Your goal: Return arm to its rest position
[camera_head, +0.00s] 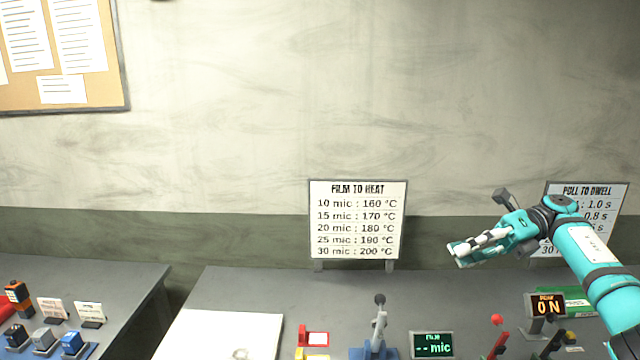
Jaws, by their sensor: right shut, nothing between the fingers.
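My right gripper (462,252) is at the end of the teal right arm (590,255), which comes in from the right edge. It is shut and empty, held in the air above the back of the grey bench (260,287), pointing left. It hides part of the "PULL TO DWELL" sign (608,190) behind it. My left gripper is not in view.
A "FILM TO HEAT" sign (357,220) stands at the bench's back. A blue-based lever (379,325), a "mic" display (433,345), a red-knobbed lever (497,335) and an "ON" display (547,304) stand in front. A white board (220,335) lies left. A gap separates the left table (90,270).

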